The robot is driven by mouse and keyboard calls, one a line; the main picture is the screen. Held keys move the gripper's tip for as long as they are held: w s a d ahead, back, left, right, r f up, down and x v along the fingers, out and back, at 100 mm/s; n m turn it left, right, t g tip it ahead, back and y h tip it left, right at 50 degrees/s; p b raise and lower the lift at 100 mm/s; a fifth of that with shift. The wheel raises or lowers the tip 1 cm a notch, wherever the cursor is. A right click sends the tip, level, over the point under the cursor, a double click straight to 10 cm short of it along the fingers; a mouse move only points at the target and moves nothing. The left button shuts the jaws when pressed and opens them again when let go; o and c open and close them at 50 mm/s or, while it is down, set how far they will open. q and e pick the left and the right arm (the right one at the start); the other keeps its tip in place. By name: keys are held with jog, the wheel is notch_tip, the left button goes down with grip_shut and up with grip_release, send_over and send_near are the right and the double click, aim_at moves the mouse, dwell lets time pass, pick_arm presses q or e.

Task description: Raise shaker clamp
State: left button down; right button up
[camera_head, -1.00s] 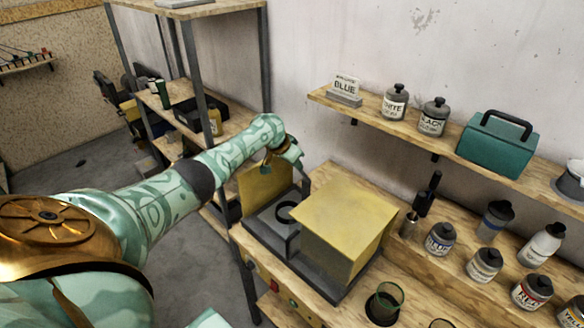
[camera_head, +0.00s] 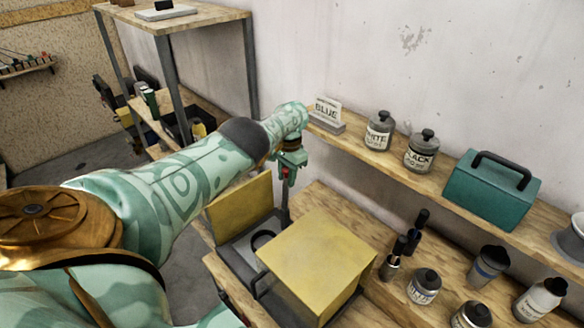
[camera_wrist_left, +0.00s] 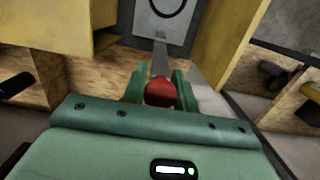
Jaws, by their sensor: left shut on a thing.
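The shaker is a yellow-and-grey machine with a yellow box (camera_head: 315,262), an open yellow panel (camera_head: 240,205) and a grey bed with a dark ring (camera_head: 262,240). My left gripper (camera_head: 287,170) is above the back of the machine, at the top of a dark upright bar (camera_head: 284,200). It is shut on a red knob (camera_wrist_left: 160,92), which appears to belong to the clamp. In the left wrist view the knob sits between the two green fingers, with a grey bar beyond it. The clamp's lower part is mostly hidden. My right gripper is not in view.
Several paint bottles (camera_head: 424,286) stand on the bench at right. A shelving rack (camera_head: 180,20) stands behind my left arm.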

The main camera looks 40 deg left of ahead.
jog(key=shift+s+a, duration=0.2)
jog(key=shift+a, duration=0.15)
pick_arm(q)
jog(key=c, duration=1.4)
grip_release()
jog(key=o, duration=0.3)
jog(key=shift+w, duration=0.15)
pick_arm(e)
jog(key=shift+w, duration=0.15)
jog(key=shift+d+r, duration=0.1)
pick_arm(q)
jog(key=shift+r, duration=0.35)
notch_tip(320, 180, up, 11)
jog(key=w+p, duration=0.1)
jog(key=p, duration=0.4)
jog(key=shift+w+p, duration=0.25)
jog(key=shift+p, duration=0.15)
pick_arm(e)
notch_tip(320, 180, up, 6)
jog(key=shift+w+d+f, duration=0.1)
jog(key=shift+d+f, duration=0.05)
